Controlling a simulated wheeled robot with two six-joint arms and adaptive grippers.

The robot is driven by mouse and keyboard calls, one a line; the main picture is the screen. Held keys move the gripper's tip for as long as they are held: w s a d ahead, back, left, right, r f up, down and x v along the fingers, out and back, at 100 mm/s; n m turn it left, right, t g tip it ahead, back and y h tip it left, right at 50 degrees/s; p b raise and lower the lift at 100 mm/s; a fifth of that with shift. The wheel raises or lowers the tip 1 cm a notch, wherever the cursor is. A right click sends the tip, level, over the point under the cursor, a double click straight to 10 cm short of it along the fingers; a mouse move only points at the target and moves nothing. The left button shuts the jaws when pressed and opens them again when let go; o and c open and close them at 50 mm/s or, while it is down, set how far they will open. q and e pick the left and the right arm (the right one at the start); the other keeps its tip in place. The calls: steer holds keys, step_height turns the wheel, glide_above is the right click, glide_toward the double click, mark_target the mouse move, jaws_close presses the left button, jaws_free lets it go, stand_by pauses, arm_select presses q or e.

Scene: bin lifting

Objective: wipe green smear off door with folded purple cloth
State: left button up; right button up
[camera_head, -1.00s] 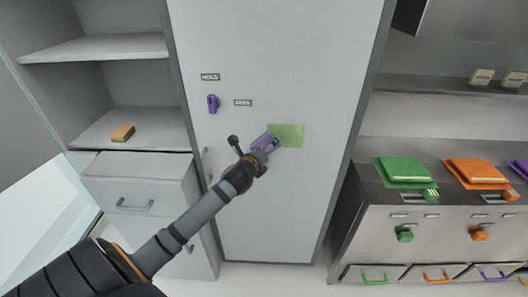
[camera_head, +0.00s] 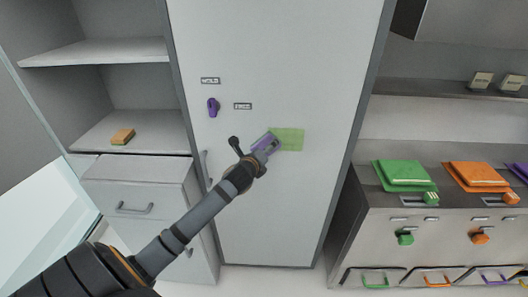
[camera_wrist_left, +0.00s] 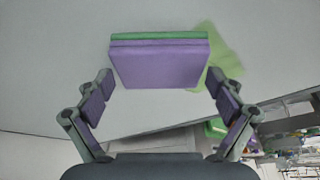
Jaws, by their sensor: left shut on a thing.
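The green smear (camera_head: 288,140) is a pale green rectangle on the white door (camera_head: 285,70). It also shows in the left wrist view (camera_wrist_left: 228,65), to the right of and behind the cloth. My left gripper (camera_head: 267,146) is shut on the folded purple cloth (camera_wrist_left: 160,65), with a finger at each side of it. The cloth has a green strip along its upper edge in the wrist view. In the head view the cloth (camera_head: 262,138) is at the smear's left edge, partly hidden by the gripper. I cannot tell whether it touches the door. My right gripper is not in view.
A purple knob (camera_head: 213,106) and two small labels are on the door, left of the smear. Open shelves with an orange sponge (camera_head: 123,136) stand at left.

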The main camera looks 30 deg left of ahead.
mark_target(279, 148)
arm_select(q)
steer(key=shift+w+a, duration=0.15)
steer(key=shift+w, duration=0.15)
steer(key=shift+w+d, duration=0.45)
steer(key=shift+d, duration=0.35)
steer(key=shift+w+d, duration=0.4)
steer(key=shift+d, duration=0.35)
steer(key=shift+w+d+r, duration=0.1)
steer(key=shift+w+d, duration=0.2)
steer(key=shift+d, duration=0.15)
steer(key=shift+w+d+p, duration=0.4)
steer(key=shift+w+d, duration=0.15)
steer(key=shift+d, duration=0.15)
steer(key=shift+w+d, duration=0.15)
steer(key=shift+d, duration=0.1)
